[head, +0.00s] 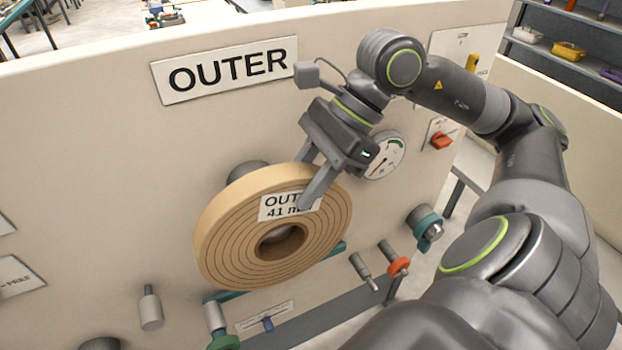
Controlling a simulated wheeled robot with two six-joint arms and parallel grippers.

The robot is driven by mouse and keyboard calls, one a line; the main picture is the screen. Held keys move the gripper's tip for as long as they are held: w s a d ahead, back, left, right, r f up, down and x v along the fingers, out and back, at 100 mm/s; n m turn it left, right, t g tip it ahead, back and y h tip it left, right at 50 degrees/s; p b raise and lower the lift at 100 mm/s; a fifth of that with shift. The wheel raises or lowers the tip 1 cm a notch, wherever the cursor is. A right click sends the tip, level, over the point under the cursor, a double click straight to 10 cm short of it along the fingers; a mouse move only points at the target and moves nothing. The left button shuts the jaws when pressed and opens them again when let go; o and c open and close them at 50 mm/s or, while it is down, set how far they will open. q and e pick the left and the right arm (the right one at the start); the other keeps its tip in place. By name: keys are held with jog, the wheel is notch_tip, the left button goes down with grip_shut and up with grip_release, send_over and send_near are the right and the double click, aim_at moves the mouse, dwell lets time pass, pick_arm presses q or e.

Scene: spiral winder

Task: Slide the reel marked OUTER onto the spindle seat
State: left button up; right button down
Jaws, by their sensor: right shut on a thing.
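The tan wound reel (225,235) with a white label beginning "OUT" is upright in front of the cream panel. My right gripper (303,183) is shut on its upper right rim, one finger over the front face and partly over the label. A grey round part (246,171), perhaps the spindle seat, shows behind the reel's upper left edge; the reel covers the rest. The reel's centre hole (282,242) faces me; I cannot tell whether a spindle is inside it. The "OUTER" sign (226,71) is on the panel above. My left gripper is not in view.
A dial gauge (384,157) and a red knob (441,141) are right of the reel. Grey pegs, one with an orange ring (398,266), and a teal-collared part (426,229) stick out at lower right. Another peg (150,308) is at lower left.

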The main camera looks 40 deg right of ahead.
jog(key=w+d, duration=0.1)
jog(key=w, duration=0.5)
jog(key=shift+w+d+f, duration=0.2)
jog(key=shift+w+d, duration=0.05)
jog(key=shift+w, duration=0.1)
dwell(0.4)
dwell(0.3)
jog(key=c, duration=1)
grip_release()
jog(key=shift+o, duration=0.5)
jog(key=shift+f, duration=0.1)
